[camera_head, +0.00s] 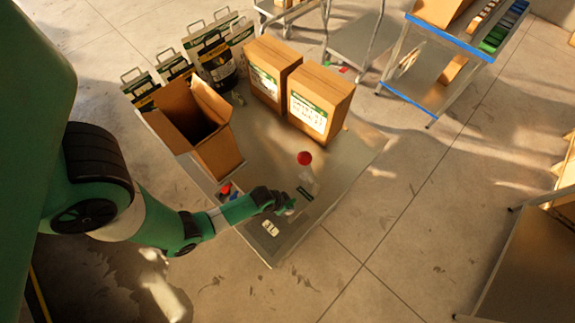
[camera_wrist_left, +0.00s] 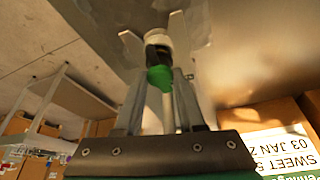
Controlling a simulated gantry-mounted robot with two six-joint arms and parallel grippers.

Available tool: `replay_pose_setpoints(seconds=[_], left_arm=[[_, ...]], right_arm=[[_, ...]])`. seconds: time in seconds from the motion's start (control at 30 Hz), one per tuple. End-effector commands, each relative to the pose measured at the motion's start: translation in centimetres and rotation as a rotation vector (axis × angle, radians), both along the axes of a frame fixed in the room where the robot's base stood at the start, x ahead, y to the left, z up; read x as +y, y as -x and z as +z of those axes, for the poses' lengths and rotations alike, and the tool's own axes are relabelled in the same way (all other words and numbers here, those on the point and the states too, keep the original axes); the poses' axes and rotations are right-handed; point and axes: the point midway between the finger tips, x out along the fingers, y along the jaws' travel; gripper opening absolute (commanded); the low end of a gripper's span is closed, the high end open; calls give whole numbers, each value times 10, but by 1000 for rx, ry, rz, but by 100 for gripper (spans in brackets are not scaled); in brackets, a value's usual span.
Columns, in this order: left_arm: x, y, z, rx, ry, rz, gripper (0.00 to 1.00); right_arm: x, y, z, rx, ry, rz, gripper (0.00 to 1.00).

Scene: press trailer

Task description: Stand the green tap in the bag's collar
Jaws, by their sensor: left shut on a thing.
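My left gripper (camera_head: 287,205) is low over the front part of the metal table. In the left wrist view its two fingers (camera_wrist_left: 155,42) are shut on the green tap (camera_wrist_left: 160,77), which has a dark band and a pale end beyond the green part. The tap lies between the fingers, its pale end toward the grey table surface; I cannot tell whether it touches anything. A red round thing (camera_head: 304,158) stands on a clear or pale piece just behind the gripper. I cannot make out the bag's collar for certain. My right gripper is not in view.
The table (camera_head: 345,165) holds an open carton (camera_head: 215,150) at left and two closed labelled cartons (camera_head: 318,100) at the back. A small red and blue item (camera_head: 226,188) lies left of the gripper. A dark pad with a pale item (camera_head: 270,228) is at the front. The table's right side is clear.

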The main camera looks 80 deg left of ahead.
Motion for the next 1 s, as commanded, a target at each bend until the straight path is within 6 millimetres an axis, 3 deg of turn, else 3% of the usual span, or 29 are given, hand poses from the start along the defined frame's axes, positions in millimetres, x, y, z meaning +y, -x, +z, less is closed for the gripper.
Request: replay_pose_setpoints(seconds=[0.33,0.37,0.53,0.83,1.0], left_arm=[[0,0,-3,0,0,0,0],[0,0,-3,0,0,0,42],[0,0,-3,0,0,0,72],[0,0,-2,0,0,0,73],[-2,7,17,-1,0,0,73]], right_arm=[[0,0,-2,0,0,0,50],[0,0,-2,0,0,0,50],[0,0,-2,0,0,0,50],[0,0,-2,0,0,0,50],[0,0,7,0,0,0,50]])
